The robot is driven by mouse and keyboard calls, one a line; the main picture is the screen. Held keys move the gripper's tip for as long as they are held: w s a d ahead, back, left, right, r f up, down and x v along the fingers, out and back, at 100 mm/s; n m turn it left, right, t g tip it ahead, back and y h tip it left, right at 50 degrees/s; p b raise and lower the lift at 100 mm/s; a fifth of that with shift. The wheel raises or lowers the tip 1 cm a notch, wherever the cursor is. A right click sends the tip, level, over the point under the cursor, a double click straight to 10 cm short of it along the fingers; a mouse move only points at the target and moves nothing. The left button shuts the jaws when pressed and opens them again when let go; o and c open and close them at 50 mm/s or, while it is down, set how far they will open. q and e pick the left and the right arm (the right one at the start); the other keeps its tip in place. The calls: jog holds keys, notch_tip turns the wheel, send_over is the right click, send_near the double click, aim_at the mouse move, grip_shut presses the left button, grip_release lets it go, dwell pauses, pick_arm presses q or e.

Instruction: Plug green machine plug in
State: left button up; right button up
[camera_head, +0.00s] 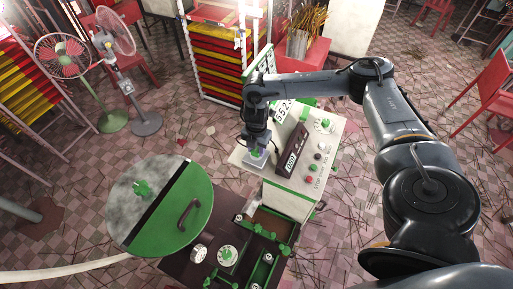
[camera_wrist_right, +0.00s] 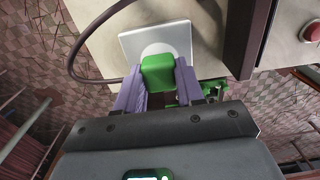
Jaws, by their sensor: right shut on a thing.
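My right gripper (camera_head: 256,148) is shut on a green plug (camera_wrist_right: 158,72), which sits between its two purple fingers in the right wrist view. The plug is in front of a pale square socket plate (camera_wrist_right: 182,38) with a round lighter centre. The plate also shows under the gripper in the head view (camera_head: 257,161), on the left end of the cream control box (camera_head: 290,200). The plug's front face is hidden, so I cannot tell whether it is inserted. A dark cable (camera_wrist_right: 75,65) loops left of the plug. My left gripper is not in view.
The control box carries a dark display unit (camera_head: 291,160) and several knobs and buttons right of the socket. A green-and-grey round machine lid (camera_head: 190,212) lies to the lower left. A red-and-yellow rack (camera_head: 215,75) and two fans (camera_head: 62,55) stand behind.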

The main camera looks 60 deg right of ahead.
dwell(0.3)
dwell(0.4)
jog(key=shift+p, duration=0.55)
dwell(0.8)
jog(key=shift+p, duration=0.3)
dwell(0.4)
jog(key=shift+f+b, duration=0.3)
jog(key=shift+f, duration=0.25)
jog(key=o, duration=1.1)
jog(key=shift+c, duration=0.2)
